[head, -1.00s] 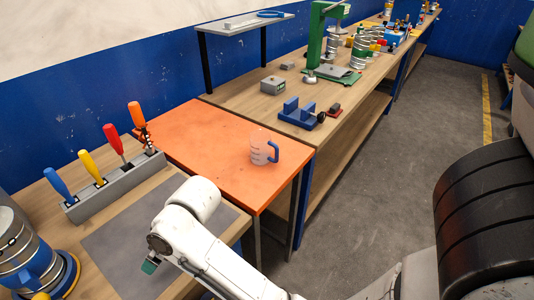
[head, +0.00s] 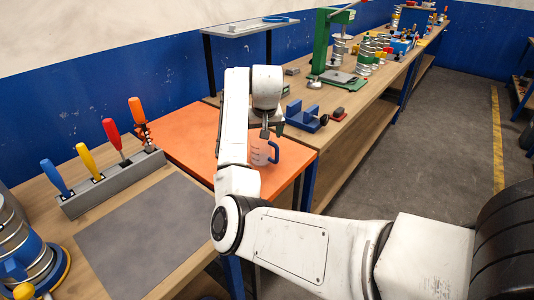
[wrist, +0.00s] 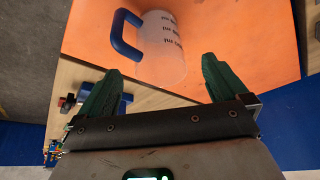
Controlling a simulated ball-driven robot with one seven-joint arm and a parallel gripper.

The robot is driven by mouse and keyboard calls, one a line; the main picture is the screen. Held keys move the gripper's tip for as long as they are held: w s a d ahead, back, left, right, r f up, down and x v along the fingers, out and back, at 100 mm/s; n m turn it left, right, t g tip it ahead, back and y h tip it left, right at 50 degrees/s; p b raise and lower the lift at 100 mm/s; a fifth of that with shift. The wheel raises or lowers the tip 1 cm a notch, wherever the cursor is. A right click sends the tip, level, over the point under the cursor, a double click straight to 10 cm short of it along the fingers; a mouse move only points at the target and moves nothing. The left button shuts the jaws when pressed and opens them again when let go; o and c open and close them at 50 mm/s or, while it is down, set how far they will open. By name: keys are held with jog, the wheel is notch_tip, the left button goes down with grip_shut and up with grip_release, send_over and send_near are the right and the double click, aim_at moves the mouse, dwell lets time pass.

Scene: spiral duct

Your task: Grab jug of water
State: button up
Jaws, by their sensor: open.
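The jug (head: 260,153) is clear with dark markings and a blue handle, upright on the orange table top (head: 190,127). In the head view my gripper (head: 272,134) is just above the jug, and my arm hides part of the table. In the wrist view the jug (wrist: 160,45) lies ahead of my gripper (wrist: 155,80), with its body between the lines of the two green fingers and the blue handle on the left. The fingers are apart and nothing is held. I cannot tell whether any water is in the jug.
A grey rack with several screwdrivers (head: 115,178) stands at the left. A blue vise-like block (head: 305,116) and a green press (head: 325,50) are on the wooden bench behind the orange table. A grey mat (head: 145,235) at the front is bare.

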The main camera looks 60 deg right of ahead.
aim_at(261, 148)
jog(key=p+x, duration=0.1)
jog(key=x, duration=0.8)
jog(key=shift+d, duration=0.1)
jog(key=shift+c, duration=0.4)
jog(key=c, duration=0.9)
